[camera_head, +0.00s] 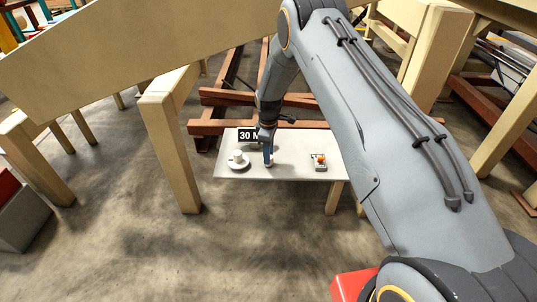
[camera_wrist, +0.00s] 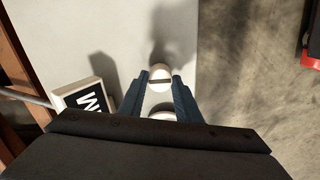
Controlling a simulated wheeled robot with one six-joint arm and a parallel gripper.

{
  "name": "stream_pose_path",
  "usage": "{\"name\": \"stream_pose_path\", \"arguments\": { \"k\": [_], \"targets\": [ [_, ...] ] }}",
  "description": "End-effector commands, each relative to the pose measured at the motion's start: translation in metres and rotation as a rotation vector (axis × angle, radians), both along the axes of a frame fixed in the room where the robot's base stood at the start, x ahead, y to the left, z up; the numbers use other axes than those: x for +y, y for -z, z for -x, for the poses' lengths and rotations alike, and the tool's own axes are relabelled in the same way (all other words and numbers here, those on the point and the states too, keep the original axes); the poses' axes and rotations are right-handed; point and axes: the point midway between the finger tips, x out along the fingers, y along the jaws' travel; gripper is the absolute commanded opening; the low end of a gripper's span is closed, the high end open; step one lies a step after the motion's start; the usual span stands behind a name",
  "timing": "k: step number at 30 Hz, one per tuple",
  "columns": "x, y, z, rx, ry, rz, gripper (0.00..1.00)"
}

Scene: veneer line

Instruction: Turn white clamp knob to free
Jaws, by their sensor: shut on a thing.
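My gripper (camera_head: 267,162) points down over the white panel (camera_head: 295,150) and is closed at its tips. In the wrist view, my two blue fingers (camera_wrist: 162,82) stand on either side of a white round knob (camera_wrist: 160,77) with a dark line across its top. In the head view this knob is mostly hidden by my fingers. A second white knob on a round disc (camera_head: 238,160) stands to the left of my gripper. Part of a white round thing (camera_wrist: 163,115) also shows between my fingers, mostly covered by my gripper body.
A sign reading "30" (camera_head: 246,135) stands at the panel's back edge. A grey box with an orange button (camera_head: 319,162) is to the right on the panel. A thick wooden post (camera_head: 172,150) and an overhead beam (camera_head: 140,55) are near the left. Concrete floor lies open in front.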

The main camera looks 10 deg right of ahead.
Motion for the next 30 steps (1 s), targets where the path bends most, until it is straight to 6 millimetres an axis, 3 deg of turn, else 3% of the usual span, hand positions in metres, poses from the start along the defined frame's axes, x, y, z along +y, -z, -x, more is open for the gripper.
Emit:
{"name": "stream_pose_path", "arguments": {
  "k": [15,16,18,30],
  "targets": [
    [0.0001,-0.0002,-0.0001,-0.001,-0.019,0.0,0.08],
    [0.0001,-0.0002,-0.0002,-0.001,-0.019,0.0,0.35],
    [0.0001,-0.0002,-0.0002,-0.001,-0.018,0.0,0.47],
    [0.0002,-0.0073,-0.0005,-0.001,-0.017,-0.001,0.49]
  ]
}}
